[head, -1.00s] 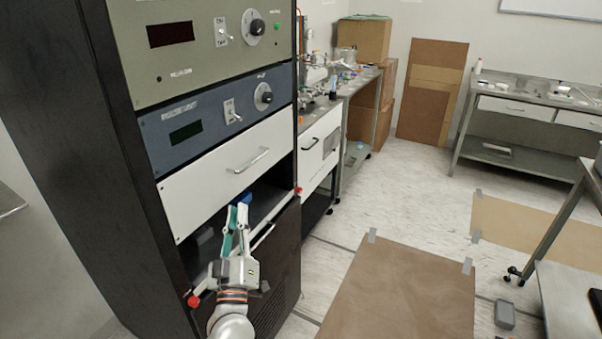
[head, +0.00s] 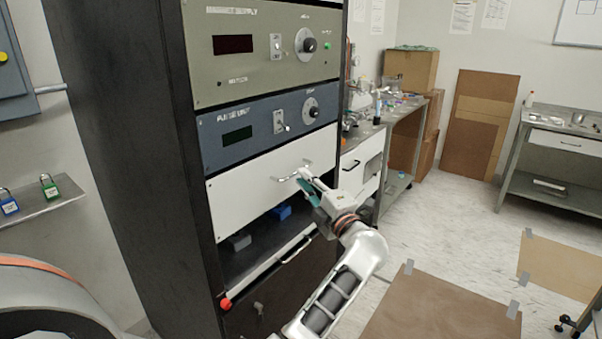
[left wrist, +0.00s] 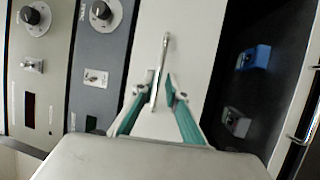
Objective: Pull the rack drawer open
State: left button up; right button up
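The rack drawer (head: 270,185) is a white panel under the blue-grey unit in the black rack. Its front looks flush with the rack. Its metal bar handle (head: 290,170) sits at mid-front. My left gripper (head: 301,178) is at the right part of this handle. In the left wrist view, the handle (left wrist: 166,48) runs between the teal-padded fingers of the left gripper (left wrist: 160,88), which look parted with a gap around the bar. Firm contact does not show. My right gripper is in neither view.
Below the drawer is an open bay with a blue block (head: 281,211) and a grey block (head: 239,241). A red knob (head: 225,304) sits at its lower left corner. A bench (head: 408,125) stands right of the rack. Brown sheeting (head: 440,305) covers floor in front.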

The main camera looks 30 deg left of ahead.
pick_arm(q)
jog(key=shift+x, duration=2)
grip_shut()
jog(key=shift+d, duration=0.1)
